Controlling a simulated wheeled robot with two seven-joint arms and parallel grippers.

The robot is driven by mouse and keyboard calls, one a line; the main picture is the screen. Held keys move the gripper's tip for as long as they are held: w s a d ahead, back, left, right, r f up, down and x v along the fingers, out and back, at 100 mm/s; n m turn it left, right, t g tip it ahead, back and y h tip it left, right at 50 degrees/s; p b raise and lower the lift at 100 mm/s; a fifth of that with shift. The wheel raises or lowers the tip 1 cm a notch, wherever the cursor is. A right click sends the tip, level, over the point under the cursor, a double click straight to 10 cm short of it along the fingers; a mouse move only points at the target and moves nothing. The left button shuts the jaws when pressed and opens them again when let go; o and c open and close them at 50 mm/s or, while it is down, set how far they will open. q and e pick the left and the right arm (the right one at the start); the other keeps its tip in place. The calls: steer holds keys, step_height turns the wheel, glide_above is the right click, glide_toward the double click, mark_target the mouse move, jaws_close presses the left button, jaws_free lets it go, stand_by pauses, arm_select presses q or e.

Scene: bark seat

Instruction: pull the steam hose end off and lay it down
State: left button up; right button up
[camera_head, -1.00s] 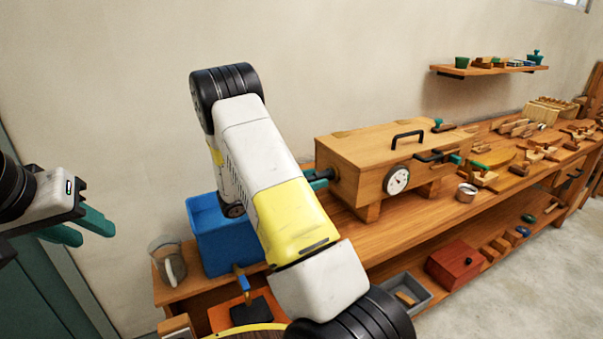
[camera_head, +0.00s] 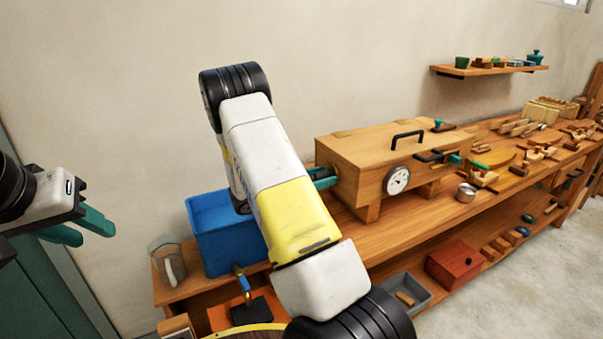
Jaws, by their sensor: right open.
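The long wooden steam box (camera_head: 360,155) stands on the bench, with a black handle on its lid and a round gauge (camera_head: 397,180) on its front. My right arm crosses the middle of the view. Its open gripper (camera_head: 323,178) shows only as teal fingers at the box's left end, partly behind my arm. The steam hose end cannot be made out there, and I cannot tell whether the fingers touch it. My left gripper (camera_head: 88,228) is open and empty at the far left, well away from the bench.
A blue tank (camera_head: 208,240) stands on the bench's left end, partly behind my arm, beside a clear jug (camera_head: 168,262). A metal cup (camera_head: 466,192) and wooden tools lie to the right. A grey tray (camera_head: 408,292) and red box (camera_head: 454,262) sit below.

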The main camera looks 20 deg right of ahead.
mark_target(314, 179)
stand_by(0.4)
jaws_close()
steer(key=shift+a, duration=0.1)
steer(key=shift+s+a, duration=0.15)
steer(key=shift+a, duration=1.3)
steer(key=shift+s+a, duration=0.1)
steer(key=shift+a, duration=1.35)
